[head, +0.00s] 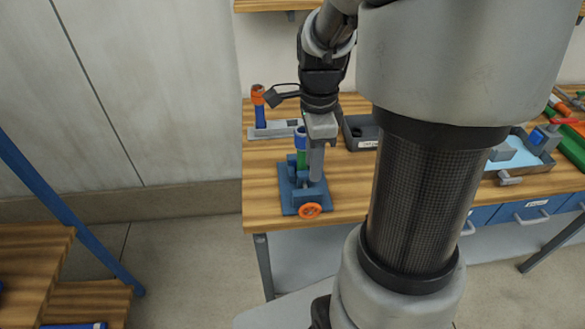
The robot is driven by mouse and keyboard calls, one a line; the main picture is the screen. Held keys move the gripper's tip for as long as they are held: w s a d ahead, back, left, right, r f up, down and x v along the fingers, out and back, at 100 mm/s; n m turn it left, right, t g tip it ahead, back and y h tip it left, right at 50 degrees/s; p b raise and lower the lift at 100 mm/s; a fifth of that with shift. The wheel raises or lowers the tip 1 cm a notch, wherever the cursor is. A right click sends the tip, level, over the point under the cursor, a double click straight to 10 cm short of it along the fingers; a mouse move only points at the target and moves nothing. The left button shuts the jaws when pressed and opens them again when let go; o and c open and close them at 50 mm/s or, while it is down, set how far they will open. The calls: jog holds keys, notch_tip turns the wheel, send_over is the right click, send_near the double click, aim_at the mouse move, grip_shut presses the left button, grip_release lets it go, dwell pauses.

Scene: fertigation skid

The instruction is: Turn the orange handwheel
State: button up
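The orange handwheel (310,210) is on the front of a blue skid fixture (286,197) near the front edge of the wooden bench. The fixture has a flat blue base and a green and blue upright part (300,145). My gripper (316,178) points down over the right side of the fixture, just above and behind the handwheel. One grey finger shows clearly; the other is hidden or overlapped. I cannot tell whether the fingers are open or shut, or whether they touch the fixture. The handwheel looks clear of the fingers.
A blue post with an orange top (259,105) stands on a grey plate at the back left. A dark labelled tray (359,143) is behind the gripper. A blue-lined tray (518,165) and red, green pipe parts are at right. Bare bench (262,195) lies left of the fixture.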

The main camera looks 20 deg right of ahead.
aim_at(311, 203)
notch_tip(311, 203, down, 13)
jog(key=shift+f+b, duration=0.15)
jog(key=shift+b, duration=0.55)
grip_shut()
